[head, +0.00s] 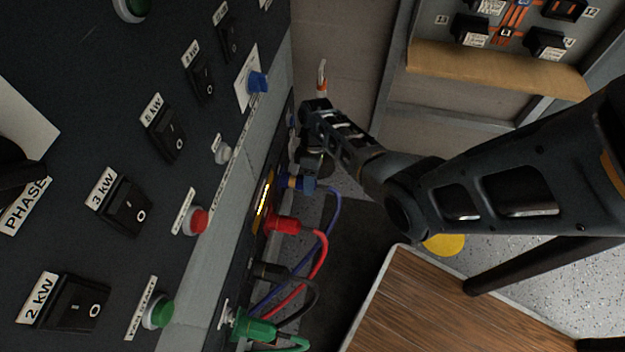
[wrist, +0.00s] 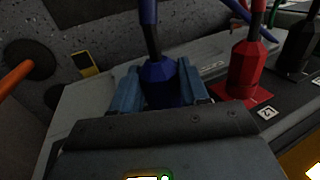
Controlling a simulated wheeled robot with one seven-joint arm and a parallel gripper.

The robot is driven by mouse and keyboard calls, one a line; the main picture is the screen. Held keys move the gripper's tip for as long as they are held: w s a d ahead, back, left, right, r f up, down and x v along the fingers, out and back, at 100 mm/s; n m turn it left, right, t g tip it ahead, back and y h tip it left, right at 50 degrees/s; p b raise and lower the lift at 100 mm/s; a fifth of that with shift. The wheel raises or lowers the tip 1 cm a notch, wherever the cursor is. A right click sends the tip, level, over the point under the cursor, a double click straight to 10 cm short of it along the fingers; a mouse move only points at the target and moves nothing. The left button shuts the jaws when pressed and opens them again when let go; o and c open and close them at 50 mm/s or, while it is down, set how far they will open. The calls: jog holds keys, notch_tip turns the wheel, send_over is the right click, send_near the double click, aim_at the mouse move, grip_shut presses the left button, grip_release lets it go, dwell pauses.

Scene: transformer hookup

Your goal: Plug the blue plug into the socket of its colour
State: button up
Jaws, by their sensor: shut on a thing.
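My gripper (wrist: 160,88) has light-blue fingers closed on both sides of the dark blue plug (wrist: 163,76) in the wrist view. The plug's blue cable rises away from it at the top. The plug's front end and any socket under it are hidden by my gripper body, so I cannot tell whether it sits in a socket. In the head view my gripper (head: 308,182) is at the lower panel face, just above the red plug in the picture. The blue cable (head: 335,212) hangs from there.
A red plug (head: 285,224), a black plug (head: 268,271) and a green plug (head: 254,328) sit along the panel's lower edge with drooping cables. The red plug (wrist: 246,75) is close beside my gripper. A wooden top (head: 430,305) lies at lower right.

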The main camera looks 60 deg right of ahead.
jog(key=shift+w+a+b, duration=0.3)
jog(key=shift+w, duration=0.5)
jog(key=o, duration=1.5)
jog(key=shift+r, duration=0.1)
jog(key=p+v, duration=0.5)
jog(key=v, duration=0.2)
dwell(0.4)
